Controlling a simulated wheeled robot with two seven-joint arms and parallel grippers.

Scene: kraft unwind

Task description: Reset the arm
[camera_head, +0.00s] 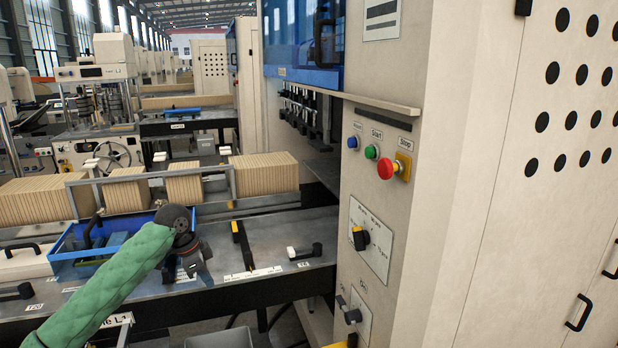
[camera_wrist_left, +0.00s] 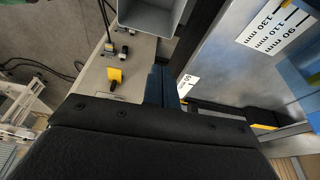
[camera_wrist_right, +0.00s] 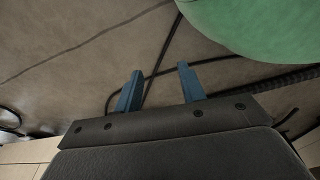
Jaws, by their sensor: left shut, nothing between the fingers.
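My left arm, in a green sleeve, comes in from the lower left in the head view. My left gripper (camera_head: 194,266) hangs over the grey machine table (camera_head: 213,235), to the right of the blue tray (camera_head: 128,263). In the left wrist view its blue fingers (camera_wrist_left: 161,84) are together, with nothing between them. My right gripper (camera_wrist_right: 160,88) shows only in the right wrist view. Its two blue fingers stand apart with nothing between them, and the floor is behind them. A green curved surface is at that view's upper right.
The machine cabinet (camera_head: 455,180) stands right of the table, with a red stop button (camera_head: 386,170), a green button (camera_head: 371,152) and a knob (camera_head: 360,238). Stacks of tan kraft pieces (camera_head: 265,172) line the table's back. Black cables (camera_wrist_right: 170,50) lie on the floor.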

